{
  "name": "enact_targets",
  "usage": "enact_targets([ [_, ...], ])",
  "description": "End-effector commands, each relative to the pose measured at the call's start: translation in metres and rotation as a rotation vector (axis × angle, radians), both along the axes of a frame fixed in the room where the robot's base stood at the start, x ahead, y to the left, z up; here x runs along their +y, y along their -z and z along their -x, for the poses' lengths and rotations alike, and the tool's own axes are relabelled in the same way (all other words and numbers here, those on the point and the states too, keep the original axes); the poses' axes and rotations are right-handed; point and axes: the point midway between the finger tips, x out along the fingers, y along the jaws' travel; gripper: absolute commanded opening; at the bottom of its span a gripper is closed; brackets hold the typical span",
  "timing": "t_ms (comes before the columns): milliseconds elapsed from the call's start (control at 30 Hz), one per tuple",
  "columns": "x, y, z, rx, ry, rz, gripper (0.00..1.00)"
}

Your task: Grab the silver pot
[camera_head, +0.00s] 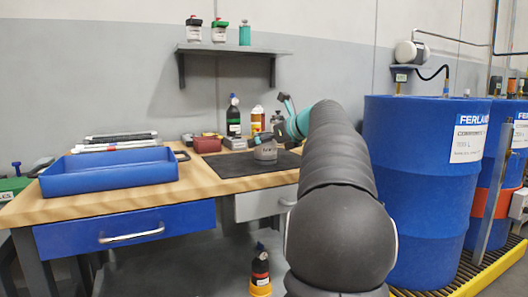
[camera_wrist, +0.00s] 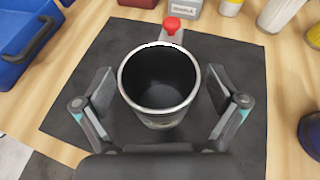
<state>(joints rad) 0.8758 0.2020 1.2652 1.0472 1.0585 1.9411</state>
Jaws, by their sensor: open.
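The silver pot (camera_wrist: 160,118) stands upright on a dark mat (camera_wrist: 80,60), with a bright rim and a dark, empty-looking inside. It also shows in the head view (camera_head: 265,151), on the workbench below my gripper. My gripper (camera_wrist: 160,80) is open, with one finger on each side of the pot. Gaps show between both fingers and the pot's wall, and nothing is held. A grey piece with a red knob (camera_wrist: 172,25) sits at the pot's far rim; I cannot tell whether it is joined to the pot.
A blue tray (camera_head: 110,180) lies on the workbench to the left. Several bottles, including a dark one (camera_head: 233,118), and a dark red box (camera_head: 207,145) stand behind the mat. A shelf (camera_head: 235,49) hangs above. Blue barrels (camera_head: 420,190) stand to the right.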

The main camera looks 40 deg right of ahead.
Motion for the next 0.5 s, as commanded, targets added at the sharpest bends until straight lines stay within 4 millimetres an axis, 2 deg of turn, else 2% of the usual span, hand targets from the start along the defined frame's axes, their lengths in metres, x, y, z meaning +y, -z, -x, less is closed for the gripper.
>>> enact_targets([
  [233,0.0005,0.0011,-0.0041,0.000,0.000,0.000,0.96],
  [267,0.0005,0.0010,-0.0040,0.000,0.000,0.000,0.93],
  [500,0.0005,0.0012,-0.0038,0.000,0.000,0.000,0.33],
])
